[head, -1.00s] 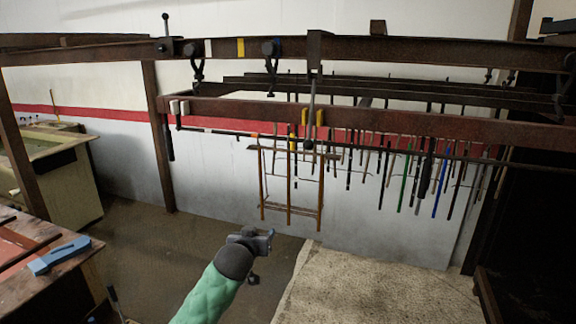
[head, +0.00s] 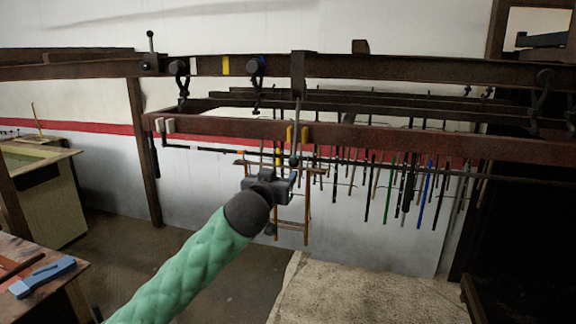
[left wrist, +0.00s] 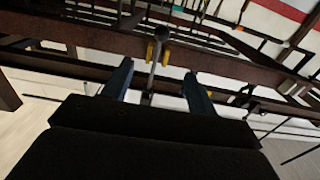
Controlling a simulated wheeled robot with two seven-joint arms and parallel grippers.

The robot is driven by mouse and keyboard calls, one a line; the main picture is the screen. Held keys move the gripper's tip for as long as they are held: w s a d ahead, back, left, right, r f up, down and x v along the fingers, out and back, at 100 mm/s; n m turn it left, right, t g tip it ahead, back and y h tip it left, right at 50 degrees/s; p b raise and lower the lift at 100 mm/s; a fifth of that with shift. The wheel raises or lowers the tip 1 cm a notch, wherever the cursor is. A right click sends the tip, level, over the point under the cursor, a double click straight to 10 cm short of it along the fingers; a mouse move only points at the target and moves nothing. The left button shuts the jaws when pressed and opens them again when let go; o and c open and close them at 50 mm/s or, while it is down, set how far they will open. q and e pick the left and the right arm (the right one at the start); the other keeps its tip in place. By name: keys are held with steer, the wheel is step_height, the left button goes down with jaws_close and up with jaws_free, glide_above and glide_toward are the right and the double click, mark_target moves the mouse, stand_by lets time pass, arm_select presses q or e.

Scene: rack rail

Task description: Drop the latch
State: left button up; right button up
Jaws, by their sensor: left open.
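A thin dark lever (head: 297,118) with a ball end hangs across the front rusty beam between two yellow blocks; it looks like the latch. A second short lever with a ball top (head: 150,42) stands upright on the upper rail at left. My left gripper (head: 270,180) is open and empty, just below the hanging lever's ball end in the head view. In the left wrist view, the lever (left wrist: 154,66) shows between the two spread fingers of my left gripper (left wrist: 158,68); contact cannot be told. My right gripper is not in view.
The upper rail (head: 420,70) carries dark hooks. The front beam (head: 390,138) runs just above my gripper. Several coloured rods (head: 387,190) hang behind it at right. A wooden frame (head: 305,215) hangs behind my gripper. A blue tool (head: 42,277) lies on a bench at left.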

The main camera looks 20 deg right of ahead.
arm_select(q)
glide_toward(290, 162)
steer(key=w+d+r, duration=0.1)
steer(key=w+d, duration=0.1)
steer(key=x, duration=0.3)
steer(key=shift+d+b, duration=0.2)
steer(key=shift+b, duration=0.1)
steer(key=shift+w+d, duration=0.25)
steer(key=shift+w, duration=0.3)
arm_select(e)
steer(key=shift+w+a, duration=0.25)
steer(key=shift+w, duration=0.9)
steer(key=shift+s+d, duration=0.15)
arm_select(q)
steer(key=shift+c, duration=0.9)
steer(key=c, duration=1.1)
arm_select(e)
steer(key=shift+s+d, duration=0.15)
